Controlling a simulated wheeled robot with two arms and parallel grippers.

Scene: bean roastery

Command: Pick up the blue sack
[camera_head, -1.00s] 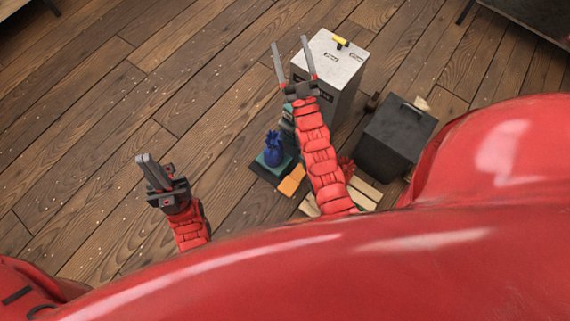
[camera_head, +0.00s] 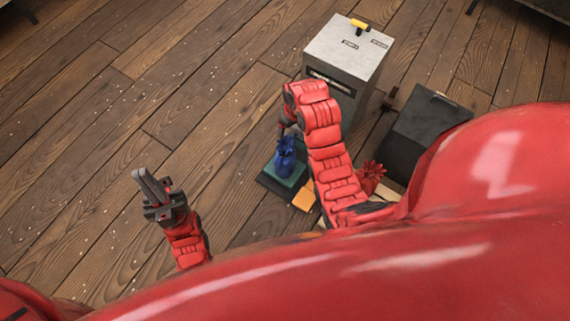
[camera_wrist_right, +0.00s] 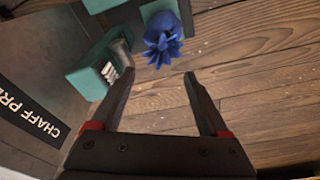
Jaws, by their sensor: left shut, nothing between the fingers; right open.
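The blue sack (camera_head: 285,160) has a gathered, frilled top and stands on a teal pad beside the grey chaff press. In the right wrist view the blue sack (camera_wrist_right: 163,38) lies just beyond the fingertips of my right gripper (camera_wrist_right: 158,76), roughly centred between them. That gripper is open and empty, and I see no contact with the sack. In the head view it is largely hidden by its own bent arm near the sack. My left gripper (camera_head: 148,185) is shut and empty, well to the left of the sack above bare floor.
The grey chaff press (camera_head: 345,55) with a yellow handle stands behind the sack. A teal block (camera_wrist_right: 90,82) with a metal part is close to my right gripper's left finger.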

